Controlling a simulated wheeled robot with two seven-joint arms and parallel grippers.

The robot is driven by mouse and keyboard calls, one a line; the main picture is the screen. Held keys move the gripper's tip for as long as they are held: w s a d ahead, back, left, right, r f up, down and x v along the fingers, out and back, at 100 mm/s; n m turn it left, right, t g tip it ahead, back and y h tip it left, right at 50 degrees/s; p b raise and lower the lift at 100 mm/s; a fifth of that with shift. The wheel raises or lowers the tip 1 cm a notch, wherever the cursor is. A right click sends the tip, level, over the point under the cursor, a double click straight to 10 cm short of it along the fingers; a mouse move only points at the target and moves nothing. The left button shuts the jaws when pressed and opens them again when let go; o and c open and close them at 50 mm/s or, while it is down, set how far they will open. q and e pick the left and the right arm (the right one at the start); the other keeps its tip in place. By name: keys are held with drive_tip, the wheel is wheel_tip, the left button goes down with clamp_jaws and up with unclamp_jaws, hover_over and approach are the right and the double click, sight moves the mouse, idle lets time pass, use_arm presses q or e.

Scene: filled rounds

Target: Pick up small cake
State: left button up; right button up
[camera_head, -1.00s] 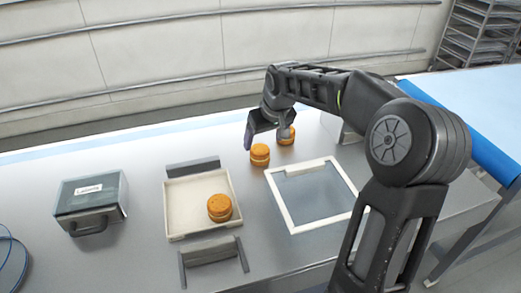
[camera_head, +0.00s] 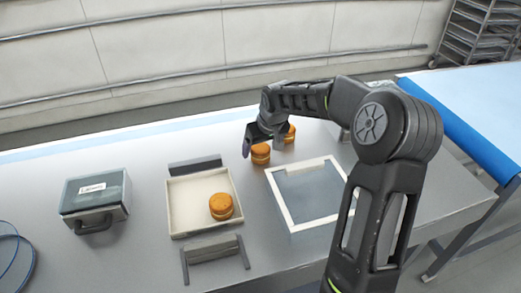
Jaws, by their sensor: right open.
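Several small round orange-brown cakes are in view. One cake (camera_head: 261,154) stands on the metal table just below my right gripper (camera_head: 262,150). A second cake (camera_head: 290,133) stands close behind it to the right, partly hidden by the gripper. A third cake (camera_head: 221,206) sits in the cream square tray (camera_head: 184,222). My right gripper is open and points down, with its fingers at or just above the near cake; I cannot tell if they touch it. My left gripper is not in view.
A white-framed square tray (camera_head: 280,206) with a grey-blue inside lies right of the cream tray. Dark holders stand behind (camera_head: 195,165) and in front (camera_head: 215,249) of the cream tray. A labelled box (camera_head: 95,200) is at the left. A blue conveyor belt (camera_head: 465,125) is at the right.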

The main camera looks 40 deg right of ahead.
sight(260, 147)
drive_tip(key=shift+x, duration=1.05)
drive_tip(key=shift+c, duration=0.5)
drive_tip(key=c, duration=0.8)
drive_tip(key=shift+r, duration=0.2)
drive_tip(key=shift+c, duration=0.2)
wheel_tip(260, 147, up, 10)
drive_tip(key=shift+f+b, duration=0.1)
drive_tip(key=shift+b, duration=1)
